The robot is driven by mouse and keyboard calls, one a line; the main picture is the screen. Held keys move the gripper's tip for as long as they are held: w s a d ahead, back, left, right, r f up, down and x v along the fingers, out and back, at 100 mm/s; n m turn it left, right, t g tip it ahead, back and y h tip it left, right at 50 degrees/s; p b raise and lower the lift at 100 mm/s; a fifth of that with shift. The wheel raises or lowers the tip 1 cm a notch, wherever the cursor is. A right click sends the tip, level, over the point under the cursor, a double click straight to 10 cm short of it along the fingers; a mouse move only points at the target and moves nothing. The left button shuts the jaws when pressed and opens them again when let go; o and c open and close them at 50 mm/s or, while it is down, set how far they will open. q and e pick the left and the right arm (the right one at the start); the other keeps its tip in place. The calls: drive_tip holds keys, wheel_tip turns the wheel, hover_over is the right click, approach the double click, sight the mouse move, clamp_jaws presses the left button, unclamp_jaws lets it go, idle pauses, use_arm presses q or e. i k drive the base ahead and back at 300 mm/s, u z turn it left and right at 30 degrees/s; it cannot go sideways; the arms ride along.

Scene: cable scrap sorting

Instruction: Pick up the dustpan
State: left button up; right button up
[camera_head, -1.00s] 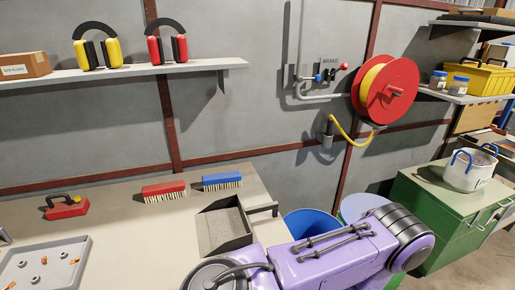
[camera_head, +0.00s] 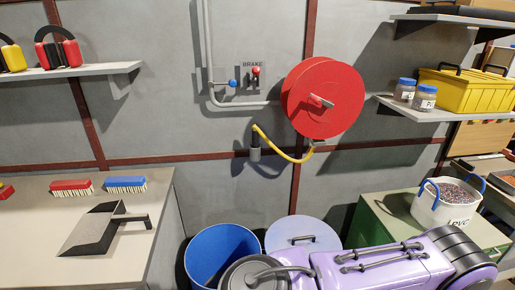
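The dustpan (camera_head: 88,229), a grey tray with a dark edge, lies on the workbench (camera_head: 40,273) at the lower left. Its dark handle (camera_head: 133,219) points right, toward the bench's right edge. Nothing is touching the dustpan. Neither of my grippers is in view, so I cannot see whether they are open or shut.
A red brush (camera_head: 72,187) and a blue brush (camera_head: 125,184) lie behind the dustpan. A blue bin (camera_head: 222,250) and a lidded bin (camera_head: 303,237) stand right of the bench. A green cabinet (camera_head: 385,222) carries a white bucket (camera_head: 447,207). A hose reel (camera_head: 323,98) hangs on the wall.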

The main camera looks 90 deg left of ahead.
sight(94, 234)
drive_tip(key=z, duration=0.05)
drive_tip(key=i, duration=0.35)
drive_tip(key=u, duration=3.6)
